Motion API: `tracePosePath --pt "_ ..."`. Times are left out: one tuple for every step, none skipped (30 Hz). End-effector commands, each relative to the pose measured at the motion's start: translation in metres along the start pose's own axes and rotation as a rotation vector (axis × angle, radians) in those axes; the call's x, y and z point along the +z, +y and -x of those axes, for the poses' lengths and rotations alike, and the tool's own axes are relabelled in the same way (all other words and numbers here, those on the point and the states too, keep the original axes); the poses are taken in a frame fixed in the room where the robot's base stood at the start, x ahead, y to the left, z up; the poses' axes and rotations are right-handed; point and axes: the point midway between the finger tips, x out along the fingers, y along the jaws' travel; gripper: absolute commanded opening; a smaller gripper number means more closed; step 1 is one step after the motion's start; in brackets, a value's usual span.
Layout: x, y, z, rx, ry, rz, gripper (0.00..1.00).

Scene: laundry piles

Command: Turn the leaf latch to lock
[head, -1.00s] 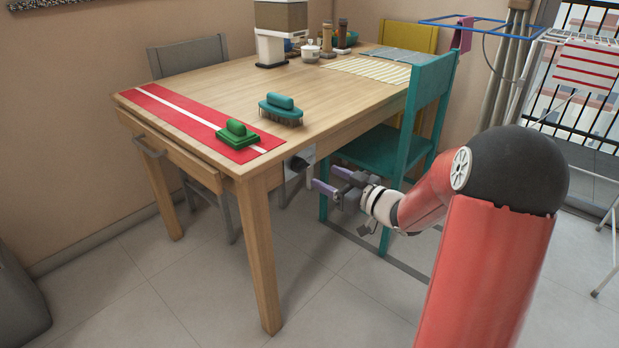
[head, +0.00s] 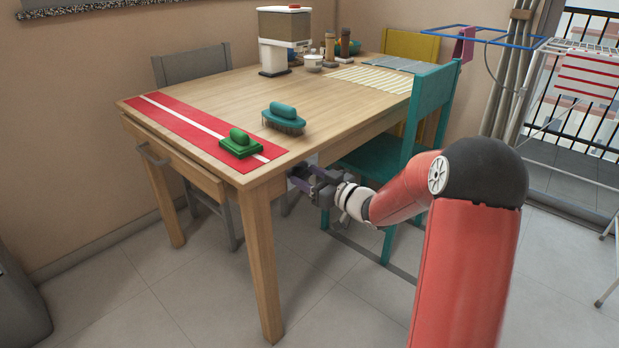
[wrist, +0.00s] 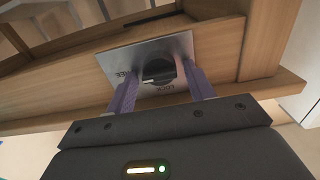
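The leaf latch is a dark round knob (wrist: 158,72) on a silver plate (wrist: 183,45) fixed to wood under the table edge. The plate carries the words FREE and LOCK. A pale mark on the knob seems to point left, towards FREE. My gripper (wrist: 160,80) has its two purple fingers apart, one on each side of the knob, with a gap visible on both sides. In the head view my gripper (head: 300,178) is beneath the table's right side edge, and the knob is hidden there.
A teal chair (head: 428,110) stands close beyond my arm. Floor in front of the table is clear.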

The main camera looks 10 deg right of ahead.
Motion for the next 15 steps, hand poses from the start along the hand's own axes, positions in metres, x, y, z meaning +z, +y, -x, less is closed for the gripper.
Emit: tracePosePath --pt "-0.0001 0.0000 0.0001 0.000 0.000 0.000 0.47" --pt "-0.0001 0.0000 0.0002 0.000 0.000 0.000 0.43" --pt "-0.0001 0.0000 0.0002 0.000 0.000 0.000 0.37" --pt "-0.0001 0.0000 0.0002 0.000 0.000 0.000 0.33" --pt "-0.0001 0.0000 0.0002 0.000 0.000 0.000 0.29" --pt "-0.0001 0.0000 0.0003 0.000 0.000 0.000 0.24" --pt "-0.0001 0.0000 0.0003 0.000 0.000 0.000 0.20" --pt "-0.0001 0.0000 0.0003 0.000 0.000 0.000 0.16" --pt "-0.0001 0.0001 0.0003 0.000 0.000 0.000 0.14" --pt "-0.0001 0.0000 0.0003 0.000 0.000 0.001 0.14" --pt "0.0001 0.0001 0.0004 0.000 0.000 0.002 0.14" --pt "0.0002 0.0000 0.0004 0.000 0.000 0.004 0.14" --pt "0.0004 0.0000 0.0004 0.000 0.000 0.007 0.14" --pt "0.0007 0.0000 0.0004 0.000 0.000 0.010 0.14" --pt "0.0010 0.0000 0.0004 0.000 0.000 0.017 0.14"
